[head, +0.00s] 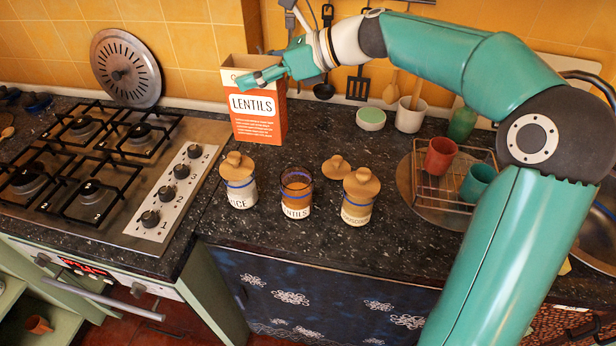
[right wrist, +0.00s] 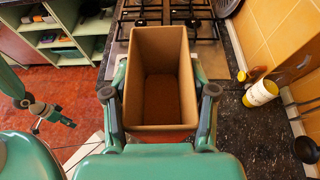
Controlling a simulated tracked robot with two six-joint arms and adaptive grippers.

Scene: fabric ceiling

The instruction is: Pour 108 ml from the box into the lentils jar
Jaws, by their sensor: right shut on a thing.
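The orange and white lentils box (head: 258,118) is upright at the back of the counter, left of centre. My right gripper (head: 262,76) is shut on its upper part. I cannot tell whether its base touches the counter. In the right wrist view the box (right wrist: 160,125) is open at the top, with reddish-brown contents at the bottom. The lentils jar (head: 296,198) stands open in front of the box, to its right, with brown contents visible. My left gripper (right wrist: 55,114) shows small at the left of the right wrist view; its jaws are unclear.
A lidded rice jar (head: 239,186) stands left of the lentils jar, and another lidded jar (head: 358,200) right of it. A loose wooden lid (head: 336,167) lies behind them. The hob (head: 110,170) is left; a dish rack (head: 455,180) with cups is right.

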